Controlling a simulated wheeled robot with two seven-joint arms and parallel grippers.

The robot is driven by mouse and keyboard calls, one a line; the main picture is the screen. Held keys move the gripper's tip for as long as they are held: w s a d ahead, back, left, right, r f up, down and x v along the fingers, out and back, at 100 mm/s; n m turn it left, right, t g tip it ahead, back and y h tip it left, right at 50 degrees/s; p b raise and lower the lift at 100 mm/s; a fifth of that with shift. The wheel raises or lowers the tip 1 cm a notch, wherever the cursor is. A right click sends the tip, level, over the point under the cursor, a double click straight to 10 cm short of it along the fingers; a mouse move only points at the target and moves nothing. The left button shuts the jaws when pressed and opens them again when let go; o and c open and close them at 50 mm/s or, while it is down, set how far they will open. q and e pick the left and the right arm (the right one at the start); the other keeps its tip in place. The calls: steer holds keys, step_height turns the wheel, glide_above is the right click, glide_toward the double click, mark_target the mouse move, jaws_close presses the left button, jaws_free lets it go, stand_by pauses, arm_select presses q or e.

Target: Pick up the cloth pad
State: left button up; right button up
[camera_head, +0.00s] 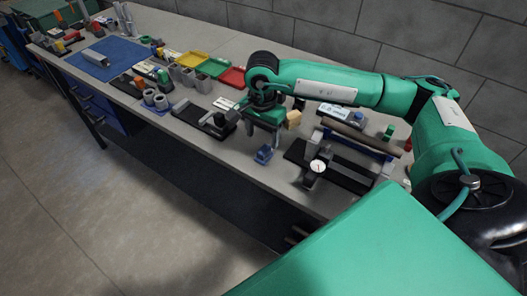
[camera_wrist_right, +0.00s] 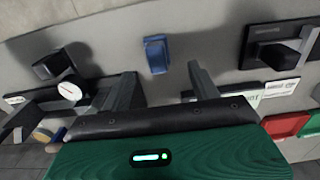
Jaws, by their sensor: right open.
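A small blue piece (camera_head: 264,154), which looks like the cloth pad, lies on the grey bench top near the front edge. In the right wrist view the blue piece (camera_wrist_right: 156,53) lies beyond the fingertips, between their lines and apart from both. My right gripper (camera_head: 263,138) hangs over the bench just behind and above it, with its fingers pointing down. The wrist view shows my right gripper (camera_wrist_right: 166,82) with its two fingers wide apart and nothing between them. My left gripper is not in view.
A dial gauge (camera_head: 317,166) on a dark base stands right of the blue piece. A dark block fixture (camera_head: 214,121) stands to its left. Yellow, green and red trays (camera_head: 232,77) lie behind. A blue mat (camera_head: 108,56) covers the far left. Bare bench surrounds the blue piece.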

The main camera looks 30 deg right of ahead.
mark_target(264, 149)
steer(key=shift+s+f, duration=0.15)
steer(key=shift+f, duration=0.4)
step_height(264, 149, down, 4)
steer(key=shift+s+d+f+p, duration=0.1)
steer(key=shift+d+f+p, duration=0.1)
steer(key=shift+p, duration=0.85)
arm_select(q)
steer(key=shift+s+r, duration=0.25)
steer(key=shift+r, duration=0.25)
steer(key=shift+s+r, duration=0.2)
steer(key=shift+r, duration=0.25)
arm_select(e)
steer(key=shift+a+f, duration=0.1)
steer(key=shift+f, duration=0.25)
steer(key=shift+c, duration=0.4)
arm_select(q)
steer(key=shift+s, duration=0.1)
arm_select(e)
steer(key=c, duration=1)
